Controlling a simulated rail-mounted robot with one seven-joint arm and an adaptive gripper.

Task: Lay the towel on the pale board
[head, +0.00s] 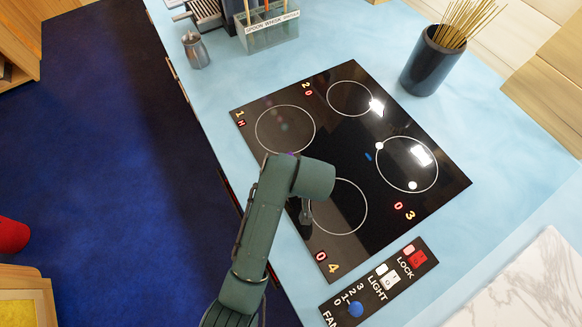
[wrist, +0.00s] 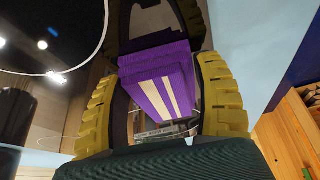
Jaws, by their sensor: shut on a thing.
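A folded purple towel with cream stripes (wrist: 165,92) sits between the yellow-padded fingers of my gripper (wrist: 160,70) in the wrist view. The gripper is shut on it. In the head view my arm hangs over the left front part of the black cooktop, and its wrist hides the towel and most of the gripper. A white, grey-veined marble slab (head: 535,285) lies at the lower right of the head view, cut off by the frame. It may be the pale board; I cannot be sure. The towel is apart from it.
The glass cooktop (head: 350,120) lies under the arm, with a switch panel (head: 380,282) beside it. A dark pot of sticks (head: 430,65), a metal jug (head: 195,50) and a labelled utensil holder (head: 270,35) stand on the blue counter. Blue counter is clear right of the cooktop.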

